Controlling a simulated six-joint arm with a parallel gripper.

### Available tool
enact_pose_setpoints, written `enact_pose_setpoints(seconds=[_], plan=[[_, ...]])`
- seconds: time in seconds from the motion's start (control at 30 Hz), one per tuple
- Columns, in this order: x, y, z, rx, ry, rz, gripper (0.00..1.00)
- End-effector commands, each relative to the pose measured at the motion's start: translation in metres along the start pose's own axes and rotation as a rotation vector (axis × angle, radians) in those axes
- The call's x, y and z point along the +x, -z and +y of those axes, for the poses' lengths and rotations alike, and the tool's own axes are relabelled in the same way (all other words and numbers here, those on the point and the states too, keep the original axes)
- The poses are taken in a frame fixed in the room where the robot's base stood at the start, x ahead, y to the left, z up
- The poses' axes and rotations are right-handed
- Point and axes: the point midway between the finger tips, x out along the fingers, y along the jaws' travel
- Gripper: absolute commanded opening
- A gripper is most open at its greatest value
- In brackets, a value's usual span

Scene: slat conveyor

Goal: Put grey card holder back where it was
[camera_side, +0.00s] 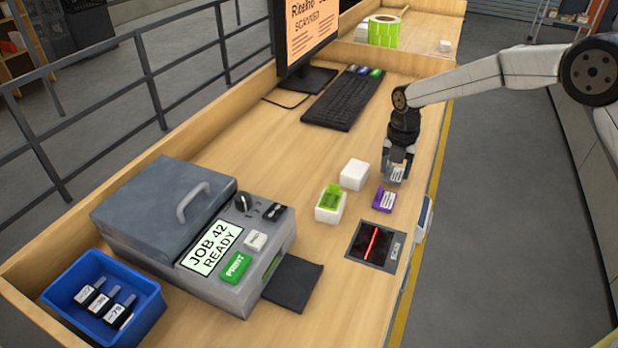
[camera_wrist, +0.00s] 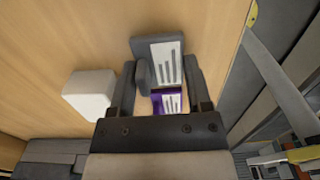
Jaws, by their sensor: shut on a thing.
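The grey card holder (camera_wrist: 140,49) has a white card with dark bars. It sits between the two fingers of my gripper (camera_wrist: 166,74) in the wrist view. In the side view, my gripper (camera_side: 398,160) points down near the right edge of the bench, shut on the grey card holder (camera_side: 396,174). I cannot tell whether its base touches the bench. A purple card holder (camera_side: 384,199) with a white card stands just in front of it; it also shows in the wrist view (camera_wrist: 167,101). The fingers partly hide the grey holder.
A white block (camera_side: 354,174) and a white box with a green top (camera_side: 330,205) stand to the left. A scanner plate (camera_side: 375,245) with a red line lies nearer. A keyboard (camera_side: 345,100) and monitor are behind, a printer (camera_side: 238,255) and blue bin (camera_side: 148,311) at left.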

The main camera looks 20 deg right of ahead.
Motion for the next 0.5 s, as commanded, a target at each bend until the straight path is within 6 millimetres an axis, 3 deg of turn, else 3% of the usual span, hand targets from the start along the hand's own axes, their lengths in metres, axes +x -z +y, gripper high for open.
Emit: enact_pose_setpoints(seconds=[0.5], plan=[[0.0087, 0.0002, -0.0002, 0.0, 0.0, 0.0, 0.07]])
